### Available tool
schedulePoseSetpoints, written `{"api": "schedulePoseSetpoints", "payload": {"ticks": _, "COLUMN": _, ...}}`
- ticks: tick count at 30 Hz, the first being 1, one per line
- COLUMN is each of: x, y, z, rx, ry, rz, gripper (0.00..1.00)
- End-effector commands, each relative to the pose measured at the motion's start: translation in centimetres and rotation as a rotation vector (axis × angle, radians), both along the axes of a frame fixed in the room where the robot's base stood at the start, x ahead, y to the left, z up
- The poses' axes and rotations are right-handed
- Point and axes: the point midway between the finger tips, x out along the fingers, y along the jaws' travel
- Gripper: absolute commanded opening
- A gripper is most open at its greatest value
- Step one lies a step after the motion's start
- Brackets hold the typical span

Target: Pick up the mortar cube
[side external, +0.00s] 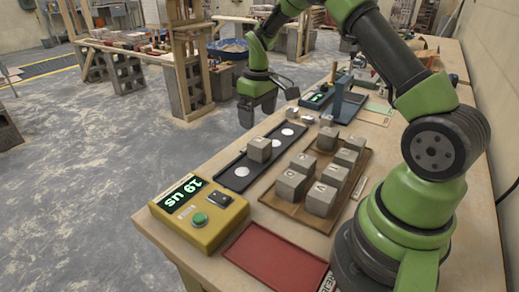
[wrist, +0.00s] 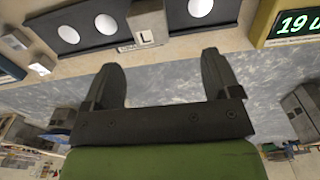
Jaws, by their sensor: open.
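A grey mortar cube (side external: 259,149) sits on a dark strip tray (side external: 225,190) with white round spots. In the wrist view the cube (wrist: 147,24) shows a letter L label, just beyond my fingertips and between their lines. Several more grey cubes (side external: 290,184) stand on a brown tray (side external: 268,199) to the right of the strip. My gripper (wrist: 160,62) is open with nothing between its fingers. In the side view my gripper (side external: 258,115) hangs above and behind the strip tray, past the table's left edge, apart from the cube.
A yellow box (side external: 198,212) with a green "19 us" display and green button stands at the front left. A red tray (side external: 275,262) lies at the front edge. A blue device (side external: 343,104) and small metal pieces are at the back. My arm's base fills the right.

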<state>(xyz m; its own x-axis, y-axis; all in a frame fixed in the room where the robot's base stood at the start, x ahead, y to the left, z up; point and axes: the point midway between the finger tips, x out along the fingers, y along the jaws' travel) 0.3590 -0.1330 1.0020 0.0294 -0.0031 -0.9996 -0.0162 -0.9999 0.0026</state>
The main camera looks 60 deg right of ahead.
Motion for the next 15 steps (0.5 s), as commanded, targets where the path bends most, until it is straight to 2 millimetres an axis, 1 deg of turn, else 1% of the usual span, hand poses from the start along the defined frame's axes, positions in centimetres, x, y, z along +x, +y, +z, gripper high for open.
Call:
{"api": "schedulePoseSetpoints", "payload": {"ticks": 1, "x": 0.0, "y": -0.4, "z": -1.0, "rx": 0.002, "ry": 0.015, "rz": 0.006, "gripper": 0.83}}
{"api": "schedulePoseSetpoints", "payload": {"ticks": 5, "x": 0.0, "y": -0.8, "z": -2.6, "rx": 0.003, "ry": 0.031, "rz": 0.018, "gripper": 0.83}}
{"api": "schedulePoseSetpoints", "payload": {"ticks": 9, "x": 0.0, "y": -0.9, "z": -4.7, "rx": 0.005, "ry": 0.035, "rz": 0.018, "gripper": 0.83}}
{"api": "schedulePoseSetpoints", "payload": {"ticks": 12, "x": 0.1, "y": -0.9, "z": -6.0, "rx": 0.004, "ry": 0.033, "rz": 0.018, "gripper": 0.83}}
{"api": "schedulePoseSetpoints", "payload": {"ticks": 15, "x": 0.1, "y": -0.9, "z": -6.8, "rx": 0.003, "ry": 0.032, "rz": 0.018, "gripper": 0.83}}
